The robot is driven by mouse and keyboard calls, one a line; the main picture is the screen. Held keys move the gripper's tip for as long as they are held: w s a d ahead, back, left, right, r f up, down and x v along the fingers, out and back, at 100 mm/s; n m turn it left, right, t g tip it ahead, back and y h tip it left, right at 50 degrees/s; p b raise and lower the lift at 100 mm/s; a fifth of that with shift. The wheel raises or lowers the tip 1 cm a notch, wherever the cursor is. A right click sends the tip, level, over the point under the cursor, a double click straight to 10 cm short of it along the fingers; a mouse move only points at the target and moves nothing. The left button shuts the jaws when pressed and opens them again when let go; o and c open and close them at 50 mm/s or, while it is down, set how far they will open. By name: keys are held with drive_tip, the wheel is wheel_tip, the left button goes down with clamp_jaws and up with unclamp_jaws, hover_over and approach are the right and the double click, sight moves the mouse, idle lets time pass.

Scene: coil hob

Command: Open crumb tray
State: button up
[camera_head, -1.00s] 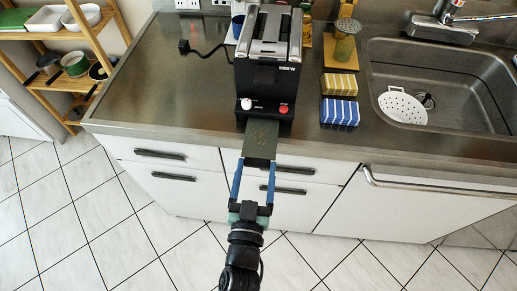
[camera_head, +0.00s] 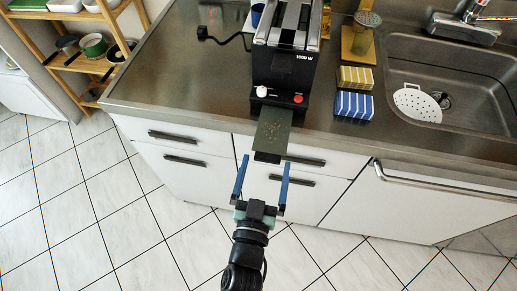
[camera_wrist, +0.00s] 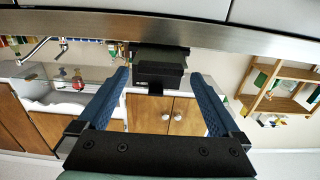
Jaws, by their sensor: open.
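The toaster (camera_head: 285,68) stands on the counter near its front edge. Its crumb tray (camera_head: 272,128), a dark flat plate with crumbs on top, sticks out from the base past the counter edge. The tray's black front end (camera_head: 267,157) faces my gripper. My gripper (camera_head: 265,161) is open and empty, with one blue finger on each side of that end and a gap at both sides. In the wrist view the black tray end (camera_wrist: 160,75) shows between the open fingertips (camera_wrist: 159,72). The tray's inner end is hidden in the toaster.
Yellow-striped (camera_head: 355,78) and blue-striped (camera_head: 353,105) blocks sit right of the toaster, before the sink (camera_head: 450,85). A black cord (camera_head: 222,38) lies to its left. White drawers (camera_head: 185,150) are below the counter. A wooden shelf (camera_head: 80,65) stands at left; the floor is clear.

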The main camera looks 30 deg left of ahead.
drive_tip(key=b+v, duration=0.1)
drive_tip(key=v, duration=1.1)
drive_tip(key=shift+s, duration=0.1)
drive_tip(key=w+r+t, duration=0.2)
drive_tip(key=w+r, duration=0.4)
drive_tip(key=r, duration=0.4)
drive_tip(key=w+a+r+t+p, duration=0.1)
drive_tip(key=w+r, duration=0.4)
drive_tip(key=r, duration=0.4)
drive_tip(key=w+r+t, duration=0.2)
drive_tip(key=w+r, duration=0.4)
drive_tip(key=r, duration=0.4)
drive_tip(key=s+d+r+m+t+h, duration=0.1)
drive_tip(key=s+d+r, duration=0.1)
drive_tip(key=r, duration=0.8)
drive_tip(key=s+d+r+m+t+h+p, duration=0.1)
drive_tip(key=d+r, duration=0.4)
drive_tip(key=r, duration=0.5)
drive_tip(key=s+d+r+m+t+h, duration=0.1)
drive_tip(key=s+d+r+t+h, duration=0.2)
drive_tip(key=r, duration=0.8)
drive_tip(key=shift+d+p, duration=0.3)
drive_tip(key=shift+p, duration=0.1)
drive_tip(key=shift+s, duration=0.1)
